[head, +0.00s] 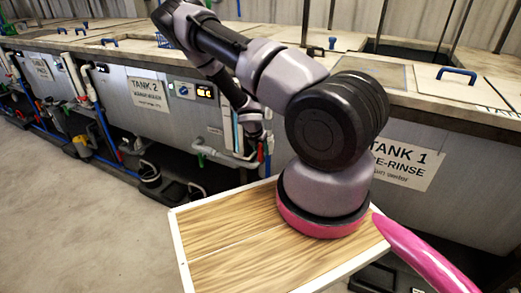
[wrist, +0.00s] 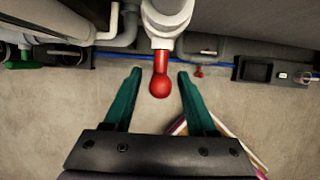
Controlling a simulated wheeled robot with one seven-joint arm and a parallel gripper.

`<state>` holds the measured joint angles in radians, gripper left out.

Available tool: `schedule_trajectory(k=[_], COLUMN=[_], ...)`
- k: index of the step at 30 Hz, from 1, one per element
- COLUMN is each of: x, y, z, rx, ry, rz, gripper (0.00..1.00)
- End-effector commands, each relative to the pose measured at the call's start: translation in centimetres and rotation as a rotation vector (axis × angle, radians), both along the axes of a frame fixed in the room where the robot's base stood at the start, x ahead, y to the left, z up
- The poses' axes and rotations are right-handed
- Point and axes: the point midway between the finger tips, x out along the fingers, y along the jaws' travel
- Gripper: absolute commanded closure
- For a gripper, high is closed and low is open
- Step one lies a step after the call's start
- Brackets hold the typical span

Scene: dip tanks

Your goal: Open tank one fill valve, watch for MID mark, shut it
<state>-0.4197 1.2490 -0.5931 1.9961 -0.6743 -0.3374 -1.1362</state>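A red valve lever (wrist: 160,80) with a rounded end sticks out from a white pipe fitting (wrist: 167,15) in the wrist view. My gripper (wrist: 159,73) is open, with its two green fingers on either side of the lever and a visible gap on both sides. The Tank 1 sign (head: 408,163) shows at right in the head view, partly behind my arm. In that view a red handle (head: 261,155) shows by the white pipes, and my fingers are hard to make out. An upright level tube (head: 228,125) stands beside it; no MID mark is readable.
Tank 2 (head: 122,100) stands to the left, with a lit display (head: 205,92). A second, smaller red handle (wrist: 198,72) and a blue pipe (wrist: 220,58) lie behind the right finger. The concrete floor (head: 90,220) at left is clear.

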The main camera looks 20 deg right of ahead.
Motion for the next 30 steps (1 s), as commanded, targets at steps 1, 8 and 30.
schedule_trajectory(k=[1,8,30], x=[0.0,-0.01,-0.97], y=[0.0,0.0,-0.92], z=[0.01,0.02,-0.17], rx=[0.0,0.0,0.24], ry=[0.0,0.0,-0.311], rz=[0.0,0.0,-0.01], gripper=[0.62,1.0,1.0])
